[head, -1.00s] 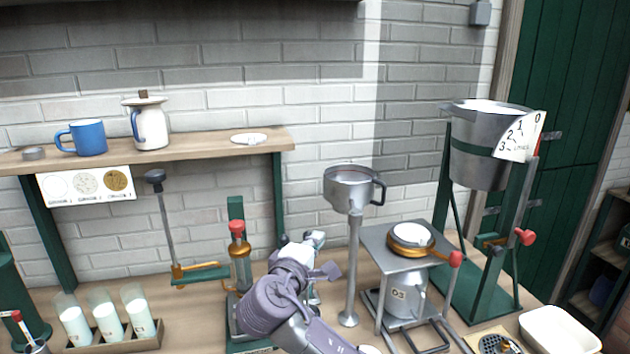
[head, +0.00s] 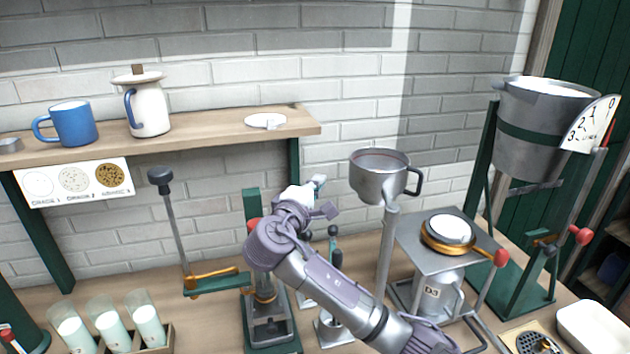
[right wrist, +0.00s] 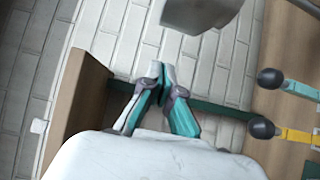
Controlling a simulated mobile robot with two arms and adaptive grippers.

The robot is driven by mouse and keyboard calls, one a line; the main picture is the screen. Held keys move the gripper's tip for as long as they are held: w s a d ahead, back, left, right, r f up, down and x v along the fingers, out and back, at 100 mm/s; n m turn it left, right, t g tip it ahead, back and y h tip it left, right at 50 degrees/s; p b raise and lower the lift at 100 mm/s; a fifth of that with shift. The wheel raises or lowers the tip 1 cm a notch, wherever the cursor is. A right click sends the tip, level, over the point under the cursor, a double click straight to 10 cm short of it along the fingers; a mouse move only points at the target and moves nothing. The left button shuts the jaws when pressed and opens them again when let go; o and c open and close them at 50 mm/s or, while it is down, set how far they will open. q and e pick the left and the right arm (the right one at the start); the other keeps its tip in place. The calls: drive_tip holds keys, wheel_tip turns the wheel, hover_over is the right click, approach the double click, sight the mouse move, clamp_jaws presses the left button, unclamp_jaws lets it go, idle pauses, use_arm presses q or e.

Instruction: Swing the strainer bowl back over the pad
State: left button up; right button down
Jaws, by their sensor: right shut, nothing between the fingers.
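The strainer bowl (head: 380,177) is a grey metal bowl with a side handle, on an upright post left of a small metal stand. Its handle points right. A white round pad in a brass ring (head: 449,230) lies on the stand's top, lower right of the bowl; I cannot tell if this is the task's pad. My right gripper (head: 318,184) is shut and empty, left of the bowl and apart from it in the picture. In the right wrist view its fingers (right wrist: 163,80) are together, with a grey metal shape (right wrist: 200,12) above. My left gripper is out of view.
A wooden shelf (head: 215,140) with a blue mug (head: 72,125) and a white jug (head: 149,112) runs along the wall. A lever press (head: 268,320) stands below my right arm. A large bucket with a dial (head: 540,135) stands at right. Milk glasses (head: 110,328) stand front left.

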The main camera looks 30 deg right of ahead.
use_arm(q)
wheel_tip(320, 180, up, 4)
drive_tip(key=p, duration=0.3)
use_arm(e)
drive_tip(key=w+d, duration=0.3)
drive_tip(key=d, duration=0.6)
drive_tip(key=shift+w+d, duration=0.15)
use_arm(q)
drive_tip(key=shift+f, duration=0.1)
use_arm(e)
drive_tip(key=shift+d, duration=0.1)
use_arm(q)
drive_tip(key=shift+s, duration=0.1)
use_arm(e)
drive_tip(key=shift+d, duration=0.1)
